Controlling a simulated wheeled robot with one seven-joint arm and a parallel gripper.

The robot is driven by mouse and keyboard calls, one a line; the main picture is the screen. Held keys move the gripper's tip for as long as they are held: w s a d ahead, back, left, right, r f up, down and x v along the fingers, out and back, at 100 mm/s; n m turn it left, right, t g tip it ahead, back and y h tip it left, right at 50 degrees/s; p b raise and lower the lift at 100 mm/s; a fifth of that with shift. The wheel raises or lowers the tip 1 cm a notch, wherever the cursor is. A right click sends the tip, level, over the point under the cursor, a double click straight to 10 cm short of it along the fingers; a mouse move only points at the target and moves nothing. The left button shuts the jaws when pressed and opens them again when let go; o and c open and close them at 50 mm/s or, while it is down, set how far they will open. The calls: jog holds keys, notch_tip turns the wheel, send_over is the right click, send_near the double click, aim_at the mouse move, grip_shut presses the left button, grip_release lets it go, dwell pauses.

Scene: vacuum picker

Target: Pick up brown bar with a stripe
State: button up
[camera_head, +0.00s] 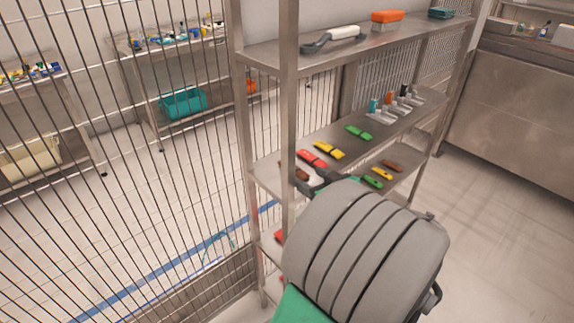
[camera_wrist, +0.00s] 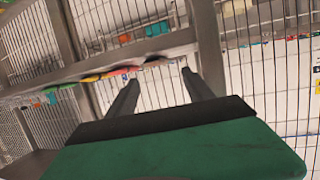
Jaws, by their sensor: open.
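A dark brown bar (camera_head: 299,174) lies at the left end of the middle shelf, partly hidden by my gripper and the shelf post. A stripe on it is too small to make out. Another brown bar (camera_head: 392,165) lies lower down, beside a yellow bar and a green bar. My gripper (camera_head: 312,183) is by the front edge of the middle shelf, close to the left brown bar. In the wrist view my gripper (camera_wrist: 158,78) has its two fingers apart with nothing held. A dark brown shape (camera_wrist: 153,61) shows beyond the fingers at the shelf edge.
Red (camera_head: 311,158), yellow (camera_head: 328,150) and green (camera_head: 359,132) bars lie along the middle shelf. A steel post (camera_head: 289,90) stands at the shelf's near left corner. The upper shelf (camera_head: 275,51) is above, and wire mesh fencing (camera_head: 150,150) closes the left.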

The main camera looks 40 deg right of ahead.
aim_at(298, 171)
jog(key=x, duration=0.7)
jog(key=shift+d, duration=0.3)
grip_shut()
